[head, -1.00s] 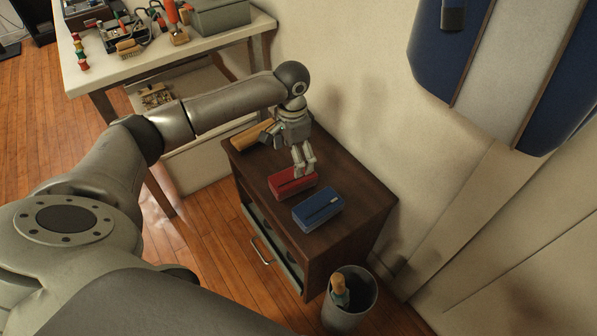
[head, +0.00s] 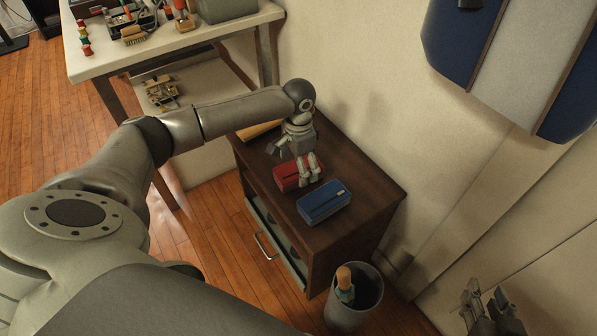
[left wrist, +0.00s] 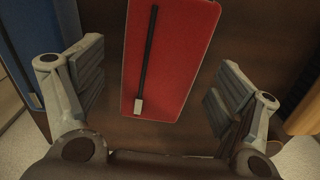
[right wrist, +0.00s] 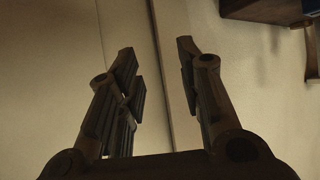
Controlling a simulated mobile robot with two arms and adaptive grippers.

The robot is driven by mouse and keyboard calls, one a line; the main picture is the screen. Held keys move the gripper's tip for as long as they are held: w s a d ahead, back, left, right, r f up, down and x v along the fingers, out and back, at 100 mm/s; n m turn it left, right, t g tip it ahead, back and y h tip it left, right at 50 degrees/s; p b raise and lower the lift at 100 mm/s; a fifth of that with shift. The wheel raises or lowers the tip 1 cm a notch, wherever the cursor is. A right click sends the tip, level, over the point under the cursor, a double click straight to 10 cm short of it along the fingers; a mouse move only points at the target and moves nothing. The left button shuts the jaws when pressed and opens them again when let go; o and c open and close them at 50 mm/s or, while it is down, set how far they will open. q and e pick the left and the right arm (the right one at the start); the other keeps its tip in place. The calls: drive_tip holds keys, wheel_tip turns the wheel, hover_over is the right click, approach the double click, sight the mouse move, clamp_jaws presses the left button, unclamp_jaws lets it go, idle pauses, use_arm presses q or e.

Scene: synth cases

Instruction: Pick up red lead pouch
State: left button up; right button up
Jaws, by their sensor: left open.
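The red lead pouch (head: 285,178), with a dark zip strip and a pale pull, lies flat on the dark brown cabinet (head: 357,190). My left gripper (head: 308,169) is open just above it, and its fingers hide part of it in the head view. In the left wrist view the red pouch (left wrist: 180,55) lies between the spread fingers (left wrist: 157,85), apart from both, reaching out past the top edge. My right gripper (head: 487,293) is open and empty at the lower right; the right wrist view shows its parted fingers (right wrist: 156,62) before a pale wall.
A blue pouch (head: 324,203) lies close beside the red one. A tan object (head: 258,131) lies behind at the cabinet's far left. A bin (head: 368,294) with a bottle-like object stands in front. A cluttered workbench (head: 180,45) is at the back left.

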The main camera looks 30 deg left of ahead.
use_arm(q)
drive_tip(key=shift+f, duration=0.9)
use_arm(e)
drive_tip(key=w+r+t, duration=0.1)
drive_tip(key=w+a+r, duration=0.1)
drive_tip(key=r, duration=0.1)
drive_tip(key=shift+t+y, duration=0.3)
drive_tip(key=shift+t, duration=0.1)
use_arm(q)
drive_tip(key=shift+c, duration=0.5)
drive_tip(key=c, duration=1.1)
drive_tip(key=shift+r, duration=0.15)
use_arm(e)
drive_tip(key=shift+f, duration=0.1)
